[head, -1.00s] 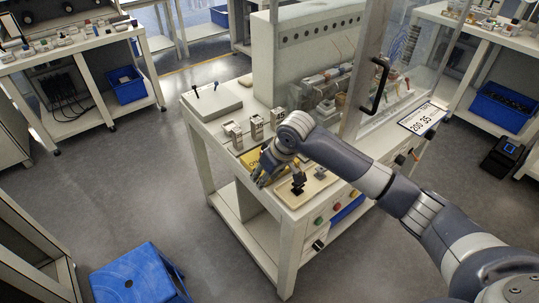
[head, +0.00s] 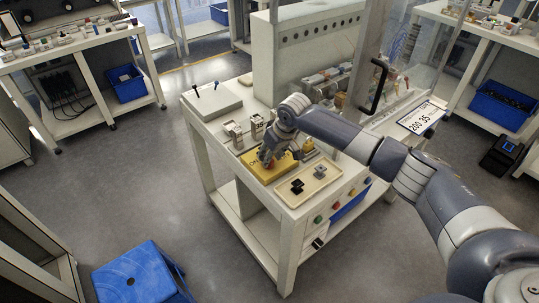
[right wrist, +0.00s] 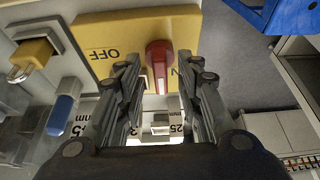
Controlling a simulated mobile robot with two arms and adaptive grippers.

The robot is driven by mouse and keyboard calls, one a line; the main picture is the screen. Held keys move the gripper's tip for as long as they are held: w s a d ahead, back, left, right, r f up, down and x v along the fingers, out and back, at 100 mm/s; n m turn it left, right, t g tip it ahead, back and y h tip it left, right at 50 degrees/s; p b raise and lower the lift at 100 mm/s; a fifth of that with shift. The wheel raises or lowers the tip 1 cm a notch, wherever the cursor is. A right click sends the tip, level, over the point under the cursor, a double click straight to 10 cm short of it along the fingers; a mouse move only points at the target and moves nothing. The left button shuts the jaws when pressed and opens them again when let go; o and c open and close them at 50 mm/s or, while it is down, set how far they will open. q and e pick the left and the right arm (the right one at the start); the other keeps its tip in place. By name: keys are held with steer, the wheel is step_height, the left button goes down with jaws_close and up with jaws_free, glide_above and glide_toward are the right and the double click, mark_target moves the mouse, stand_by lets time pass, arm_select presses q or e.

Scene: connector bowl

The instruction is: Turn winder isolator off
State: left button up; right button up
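The winder isolator is a yellow panel (head: 283,170) with a red switch handle on the work table's near end. My right gripper (right wrist: 160,72) is open, with one finger on each side of the handle. Contact cannot be told. In the head view my right gripper (head: 268,156) covers part of the panel. My left gripper is not in view.
A beige tray (head: 322,181) with dark switches lies beside the panel. Metal blocks (head: 245,128) stand on the other side. A yellow padlock (right wrist: 35,53) and a blue piece (right wrist: 64,106) are near the left finger. A blue stool (head: 138,276) stands on the floor.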

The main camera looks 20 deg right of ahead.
steer(key=shift+x, duration=0.8)
steer(key=shift+c, duration=0.3)
steer(key=shift+s, duration=0.1)
jaws_close()
